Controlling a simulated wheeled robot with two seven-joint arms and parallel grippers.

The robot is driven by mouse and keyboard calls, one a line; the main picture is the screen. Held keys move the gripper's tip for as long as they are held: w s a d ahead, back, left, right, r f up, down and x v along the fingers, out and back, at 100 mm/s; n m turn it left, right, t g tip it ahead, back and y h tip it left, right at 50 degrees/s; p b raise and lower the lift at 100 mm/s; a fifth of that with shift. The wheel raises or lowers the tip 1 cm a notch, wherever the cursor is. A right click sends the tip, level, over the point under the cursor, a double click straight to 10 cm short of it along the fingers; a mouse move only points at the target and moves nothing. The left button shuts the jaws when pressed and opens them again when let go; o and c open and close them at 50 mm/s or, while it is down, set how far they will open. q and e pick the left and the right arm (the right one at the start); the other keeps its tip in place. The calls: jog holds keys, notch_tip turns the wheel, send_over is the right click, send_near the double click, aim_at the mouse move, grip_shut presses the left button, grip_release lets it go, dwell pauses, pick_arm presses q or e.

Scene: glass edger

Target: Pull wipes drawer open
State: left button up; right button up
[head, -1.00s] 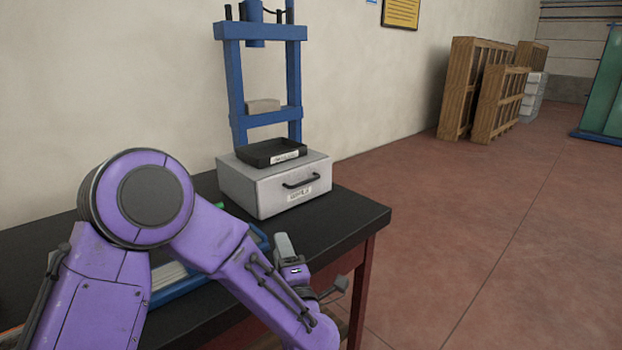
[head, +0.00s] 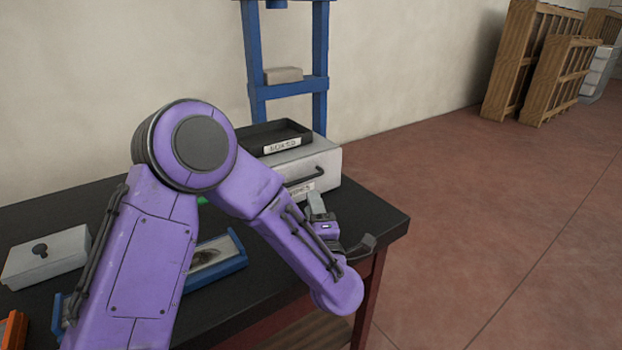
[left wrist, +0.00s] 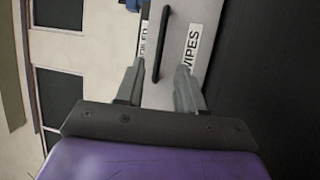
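The wipes drawer is the light grey box front (head: 323,179) with a dark bar handle (head: 305,176) and a label, at the back right of the black bench. In the left wrist view the handle (left wrist: 163,45) stands ahead of my left gripper (left wrist: 158,82), between the lines of its two fingers. The "WIPES" label (left wrist: 193,47) is beside the handle. The fingers are apart with nothing between them, and they look short of the handle. In the head view my left gripper (head: 318,205) is in front of the drawer, partly hidden by my purple arm. My right gripper is out of view.
A black tray (head: 270,138) sits on top of the drawer box. A blue press frame (head: 320,65) stands behind. A blue tray (head: 218,262) and a pale lidded box (head: 45,258) are on the bench (head: 375,220). Open floor lies to the right.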

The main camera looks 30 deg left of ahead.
aim_at(306, 184)
pick_arm(q)
jog(key=p+x, duration=0.2)
jog(key=x, duration=0.5)
jog(key=shift+w+a, duration=0.1)
jog(key=shift+a, duration=0.15)
jog(key=shift+w+a, duration=0.35)
jog(key=shift+w, duration=0.05)
grip_shut()
